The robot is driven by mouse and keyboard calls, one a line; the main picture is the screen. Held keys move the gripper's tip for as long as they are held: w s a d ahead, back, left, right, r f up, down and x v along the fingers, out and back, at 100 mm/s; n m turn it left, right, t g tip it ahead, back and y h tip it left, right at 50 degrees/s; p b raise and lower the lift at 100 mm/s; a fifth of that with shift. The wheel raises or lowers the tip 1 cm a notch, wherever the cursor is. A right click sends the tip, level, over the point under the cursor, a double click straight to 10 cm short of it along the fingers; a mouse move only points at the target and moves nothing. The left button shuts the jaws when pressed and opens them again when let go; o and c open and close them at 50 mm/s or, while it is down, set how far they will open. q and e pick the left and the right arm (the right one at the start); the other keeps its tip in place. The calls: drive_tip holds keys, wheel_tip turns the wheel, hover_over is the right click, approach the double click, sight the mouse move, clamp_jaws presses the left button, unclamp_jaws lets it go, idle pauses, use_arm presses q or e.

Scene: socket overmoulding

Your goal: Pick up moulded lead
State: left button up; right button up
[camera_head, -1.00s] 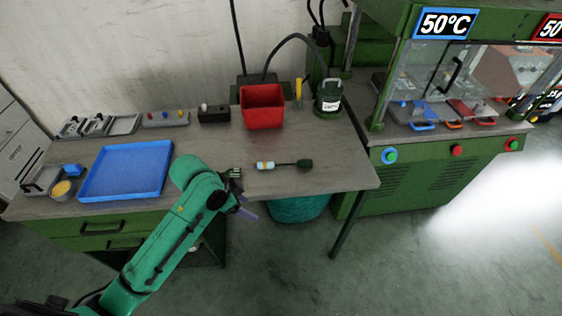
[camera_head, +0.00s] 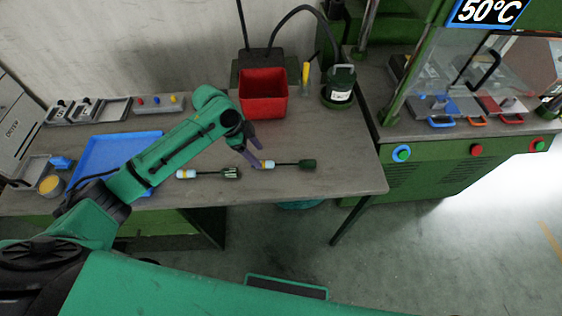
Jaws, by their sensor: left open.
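Two short leads lie on the grey workbench (camera_head: 345,178). The right lead (camera_head: 288,164) has a white and yellow end on the left and a smooth dark green, moulded-looking socket on the right. The left lead (camera_head: 208,173) has a white and yellow end and a dark end with pale, bare-looking detail. My left gripper (camera_head: 260,157) has purple fingers. It is open, close above the white and yellow end of the right lead, and partly hides it. I cannot tell whether it touches it. My right gripper is not in view.
A blue tray (camera_head: 97,158) lies left, partly under my left arm. The press (camera_head: 470,140) stands right. The bench is clear right of the leads.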

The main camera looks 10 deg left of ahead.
sight(265, 163)
use_arm(q)
drive_tip(key=x, duration=0.1)
drive_tip(key=p+x, duration=0.1)
drive_tip(key=x, duration=0.3)
drive_tip(key=shift+w+a+f, duration=0.1)
drive_tip(key=shift+w+a, duration=0.2)
drive_tip(key=shift+w, duration=0.05)
drive_tip(key=shift+s+d+f, duration=0.1)
drive_tip(key=shift+d+f, duration=0.05)
drive_tip(key=shift+f, duration=0.25)
drive_tip(key=c, duration=0.3)
clamp_jaws()
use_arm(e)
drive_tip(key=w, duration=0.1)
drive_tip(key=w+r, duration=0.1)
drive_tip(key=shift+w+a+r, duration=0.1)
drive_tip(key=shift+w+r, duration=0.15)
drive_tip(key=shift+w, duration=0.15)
